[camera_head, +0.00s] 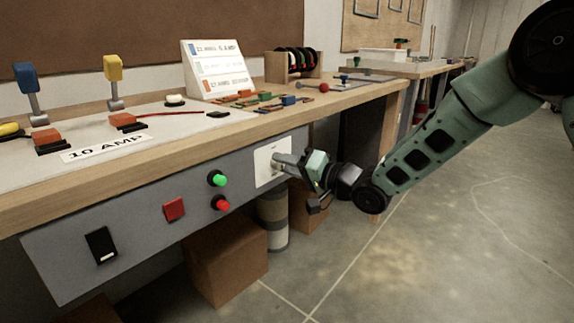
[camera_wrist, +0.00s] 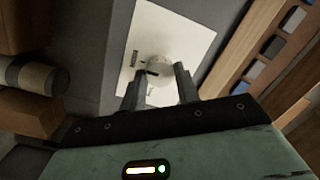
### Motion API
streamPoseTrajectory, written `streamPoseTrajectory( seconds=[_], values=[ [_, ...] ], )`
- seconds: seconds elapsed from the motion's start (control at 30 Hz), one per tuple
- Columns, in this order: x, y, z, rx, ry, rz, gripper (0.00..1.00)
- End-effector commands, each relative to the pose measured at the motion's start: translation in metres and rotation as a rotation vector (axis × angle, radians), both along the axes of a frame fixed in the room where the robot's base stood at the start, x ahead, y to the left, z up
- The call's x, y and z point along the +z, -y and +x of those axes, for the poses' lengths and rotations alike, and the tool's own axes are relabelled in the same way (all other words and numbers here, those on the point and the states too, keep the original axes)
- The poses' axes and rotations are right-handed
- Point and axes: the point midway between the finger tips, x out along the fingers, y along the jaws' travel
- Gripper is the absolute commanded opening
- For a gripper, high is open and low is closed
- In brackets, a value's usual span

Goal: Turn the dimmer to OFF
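The dimmer is a pale round knob (camera_wrist: 160,68) on a white square plate (camera_wrist: 180,35), seen in the wrist view. A short dark mark shows on the knob's left side, and small dark lettering on the plate is too small to read. In the head view the plate (camera_head: 262,165) sits at the right end of the grey front panel, and my gripper covers the knob. My gripper (camera_head: 278,158) reaches the plate from the right. Its fingers are apart, one on each side of the knob; I cannot tell whether they touch it.
The grey panel (camera_head: 145,210) also carries a black rocker switch (camera_head: 101,245), a red square button (camera_head: 174,209), a green button (camera_head: 217,179) and a red button (camera_head: 220,203). The wooden bench edge (camera_head: 150,160) overhangs just above. Cardboard boxes (camera_head: 225,262) stand below; open floor lies right.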

Motion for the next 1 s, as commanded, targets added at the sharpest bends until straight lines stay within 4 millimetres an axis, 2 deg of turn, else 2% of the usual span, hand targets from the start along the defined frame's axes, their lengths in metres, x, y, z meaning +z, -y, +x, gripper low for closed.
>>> streamPoseTrajectory(
  seconds=[0.43, 1.0],
  values=[
    [0.0013, -0.0001, -0.0003, 0.001, 0.1, -0.076, 0.09],
    [0.0011, -0.0009, -0.0013, 0.001, 0.507, -0.395, 0.09]
  ],
)
